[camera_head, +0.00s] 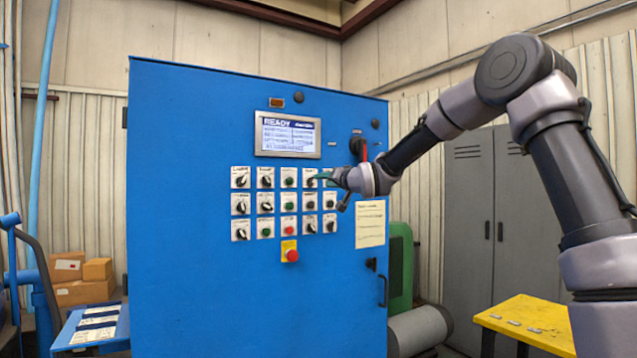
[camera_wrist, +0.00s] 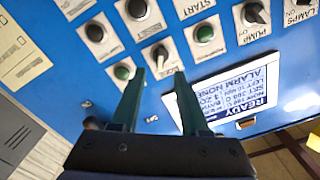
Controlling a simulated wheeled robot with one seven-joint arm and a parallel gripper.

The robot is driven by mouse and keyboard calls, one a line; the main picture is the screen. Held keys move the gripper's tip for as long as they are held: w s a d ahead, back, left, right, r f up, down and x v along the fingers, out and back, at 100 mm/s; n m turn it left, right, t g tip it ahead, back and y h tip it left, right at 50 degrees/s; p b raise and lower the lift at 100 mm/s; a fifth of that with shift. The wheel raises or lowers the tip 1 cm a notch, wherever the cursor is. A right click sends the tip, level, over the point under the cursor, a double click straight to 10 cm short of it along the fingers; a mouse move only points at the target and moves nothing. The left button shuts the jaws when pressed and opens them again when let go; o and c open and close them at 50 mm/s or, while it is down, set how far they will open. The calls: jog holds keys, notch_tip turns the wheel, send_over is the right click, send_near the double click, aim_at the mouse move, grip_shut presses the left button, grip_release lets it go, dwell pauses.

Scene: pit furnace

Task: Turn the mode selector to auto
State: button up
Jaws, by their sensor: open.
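The blue control cabinet (camera_head: 190,290) has rows of labelled knobs and push buttons. My gripper (camera_head: 325,180) is at the right part of the top row, hiding some controls there.
A green button (camera_wrist: 122,70) and another round button (camera_wrist: 203,32) flank that selector. The display (camera_head: 288,134) reads READY. A red-handled switch (camera_head: 362,148) and a red emergency button (camera_head: 290,254) are nearby. A yellow table (camera_head: 530,318) stands at right.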

jog(key=v, duration=0.4)
jog(key=shift+s, duration=0.1)
jog(key=shift+d, duration=0.1)
jog(key=s+d+f+m+g+h, duration=0.15)
jog(key=s+d+h, duration=0.25)
jog(key=s+d, duration=0.55)
jog(key=s+d+f+m+g+h, duration=0.15)
jog(key=s+d+h, duration=0.25)
jog(key=s+d, duration=0.6)
jog(key=s+d+f+m+g, duration=0.1)
jog(key=s+d+f+g, duration=0.1)
jog(key=s, duration=0.8)
jog(key=s+d+f+g, duration=0.3)
jog(key=s+d+f, duration=0.2)
jog(key=s, duration=0.5)
jog(key=shift+s+d+f+m, duration=0.2)
jog(key=shift+s+f+m, duration=0.1)
jog(key=shift+s+m, duration=0.1)
jog(key=shift+w, duration=0.1)
